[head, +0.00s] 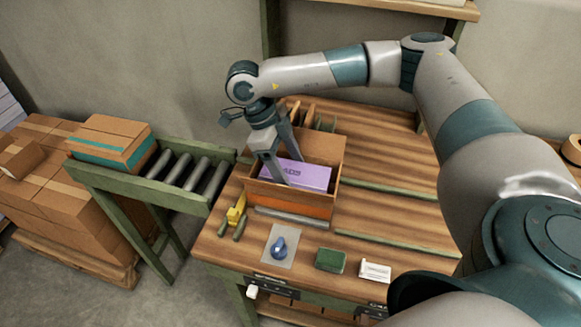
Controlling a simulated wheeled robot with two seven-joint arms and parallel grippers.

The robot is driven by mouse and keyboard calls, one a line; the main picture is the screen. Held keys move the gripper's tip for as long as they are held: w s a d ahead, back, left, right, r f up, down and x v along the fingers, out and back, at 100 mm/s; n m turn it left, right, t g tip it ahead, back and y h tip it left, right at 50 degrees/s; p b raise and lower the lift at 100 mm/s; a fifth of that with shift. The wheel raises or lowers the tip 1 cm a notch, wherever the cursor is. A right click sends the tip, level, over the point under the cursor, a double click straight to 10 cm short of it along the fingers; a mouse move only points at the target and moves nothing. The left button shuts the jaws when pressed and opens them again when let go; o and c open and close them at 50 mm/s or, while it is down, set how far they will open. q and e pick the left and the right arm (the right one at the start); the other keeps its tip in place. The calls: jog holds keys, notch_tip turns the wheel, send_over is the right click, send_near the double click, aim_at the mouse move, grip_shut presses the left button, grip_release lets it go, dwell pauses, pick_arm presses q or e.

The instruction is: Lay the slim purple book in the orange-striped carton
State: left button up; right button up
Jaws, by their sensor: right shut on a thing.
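The slim purple book (312,178) is inside the open orange-striped carton (305,208), which stands on the wooden table. Its long side with lettering faces me, and its left end is between the fingers of my right gripper (279,172). My right gripper reaches down into the carton from above and is shut on the book. The carton's front wall hides the book's lower edge, so I cannot tell whether it touches the carton floor. My left gripper is out of view.
A yellow tape dispenser (236,211) stands left of the carton. A blue item (279,246) on a pale sheet, a green pad (330,260) and a white box (375,271) lie along the front edge. A roller conveyor (190,172) adjoins at left.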

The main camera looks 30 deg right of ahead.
jog(key=shift+f+b, duration=0.35)
jog(key=o, duration=0.9)
jog(key=shift+r, duration=0.2)
